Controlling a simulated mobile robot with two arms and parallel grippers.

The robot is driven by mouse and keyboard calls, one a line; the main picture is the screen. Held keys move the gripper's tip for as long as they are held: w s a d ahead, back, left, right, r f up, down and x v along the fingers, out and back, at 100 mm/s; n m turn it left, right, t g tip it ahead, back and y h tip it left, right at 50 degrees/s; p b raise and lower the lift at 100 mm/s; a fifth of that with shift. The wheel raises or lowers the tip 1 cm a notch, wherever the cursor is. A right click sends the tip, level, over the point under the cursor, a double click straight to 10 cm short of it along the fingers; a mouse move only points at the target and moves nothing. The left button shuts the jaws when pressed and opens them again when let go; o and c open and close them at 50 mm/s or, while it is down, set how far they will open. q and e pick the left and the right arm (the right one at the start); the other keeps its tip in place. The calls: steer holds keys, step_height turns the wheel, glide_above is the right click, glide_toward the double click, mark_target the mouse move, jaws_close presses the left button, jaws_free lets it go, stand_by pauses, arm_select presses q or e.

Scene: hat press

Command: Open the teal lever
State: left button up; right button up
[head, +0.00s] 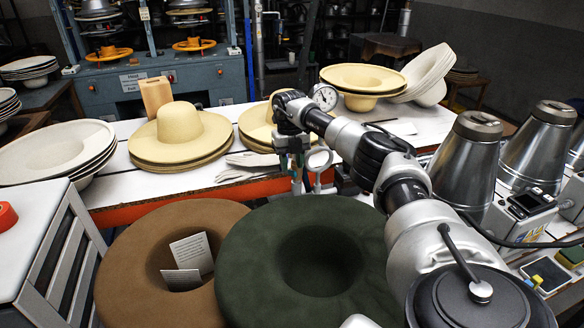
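My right arm reaches in from the lower right. Its gripper (293,152) points down near the front edge of the white table, beside a pipe fitting with a round pressure gauge (325,97). A small dark teal-green part shows at the gripper, but I cannot tell whether it is the lever or part of the gripper. No teal lever stands out clearly elsewhere. The fingers are small and dark against the pipework, so their opening and any contact are unclear. My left gripper is out of view.
The white table (120,188) holds cream hats (180,124) and pale gloves (250,168). A brown hat (125,262) and a dark green hat (250,265) lie in front. Metal cones (468,165) stand at right. A blue press (150,80) stands behind.

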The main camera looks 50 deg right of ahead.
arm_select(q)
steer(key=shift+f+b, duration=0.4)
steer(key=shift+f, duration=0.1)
arm_select(e)
step_height(320, 180, up, 9)
steer(key=shift+w+d, duration=0.25)
steer(key=shift+w, duration=0.1)
